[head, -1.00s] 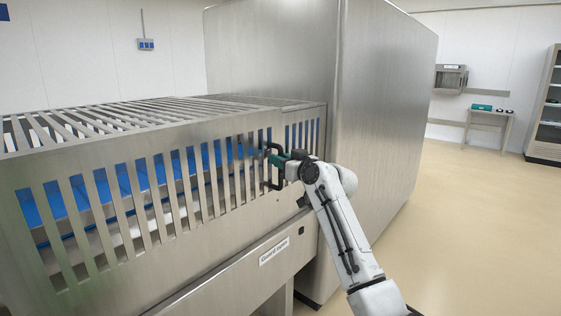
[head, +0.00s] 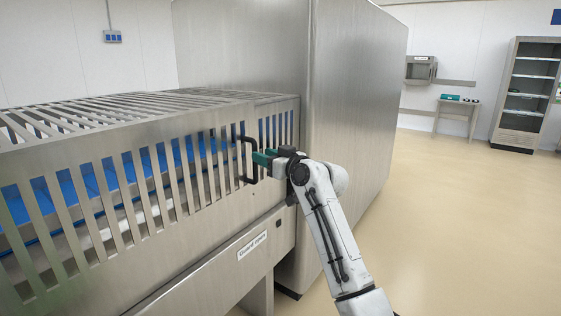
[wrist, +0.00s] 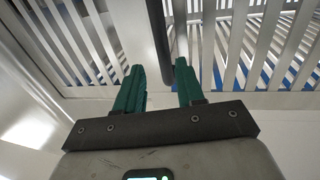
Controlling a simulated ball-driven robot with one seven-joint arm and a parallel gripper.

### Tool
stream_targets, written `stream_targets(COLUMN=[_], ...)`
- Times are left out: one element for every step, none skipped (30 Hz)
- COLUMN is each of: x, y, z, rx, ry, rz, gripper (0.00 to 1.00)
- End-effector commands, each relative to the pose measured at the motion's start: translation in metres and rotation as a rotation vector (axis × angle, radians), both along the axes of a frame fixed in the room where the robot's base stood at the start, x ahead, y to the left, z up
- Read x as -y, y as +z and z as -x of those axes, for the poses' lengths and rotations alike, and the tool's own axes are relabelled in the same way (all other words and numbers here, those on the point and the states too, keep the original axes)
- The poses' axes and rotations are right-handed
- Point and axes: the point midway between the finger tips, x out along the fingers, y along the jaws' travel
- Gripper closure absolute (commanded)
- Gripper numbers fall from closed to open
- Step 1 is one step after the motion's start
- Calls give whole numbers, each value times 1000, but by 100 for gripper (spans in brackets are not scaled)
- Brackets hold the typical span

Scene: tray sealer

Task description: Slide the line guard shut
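The line guard (head: 110,207) is a slatted metal cover over the blue-floored line, with its right end close to the tall steel housing. Its black bow handle (head: 247,172) is on the front face near that end. My gripper (head: 256,158) is at the handle's right side, green fingers pointing at it. In the wrist view my gripper (wrist: 160,70) has its two green fingers apart. The dark handle bar (wrist: 158,35) runs down into the gap between the fingertips, nearer the right one. A clear gap shows on its left, so the fingers are not closed on it.
The tall steel housing (head: 350,100) stands right behind the guard's end. A labelled plate (head: 252,246) is on the frame below. A small table (head: 457,108) and a shelf cabinet (head: 530,95) stand at the far wall. The floor at right is clear.

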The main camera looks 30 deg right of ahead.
Motion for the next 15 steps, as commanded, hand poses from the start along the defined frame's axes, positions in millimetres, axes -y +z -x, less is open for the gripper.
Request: stream_targets(x=[2, 3, 5, 6, 7, 7, 8, 9, 10, 10, 11, 11, 12, 12, 12], y=[0, 0, 0, 0, 0, 0, 0, 0, 0, 0, 0, 0, 0, 0, 0], z=[9, 15, 22, 26, 31, 37, 41, 45, 49, 52, 55, 58, 60, 61, 62], rx=[1, 2, 1, 2, 1, 2, 2, 2, 1, 1, 2, 2, 1, 0, 0], ry=[-2, -2, -3, -3, -3, -3, -3, -3, -3, -3, -3, -3, -3, -3, -3], rz=[0, 0, -1, -1, -1, -1, -1, -1, -1, 0, 0, 0, 0, 0, 0], gripper=[62, 62, 62, 62, 62, 62, 62, 62, 62, 62, 62, 62, 62, 62, 62])
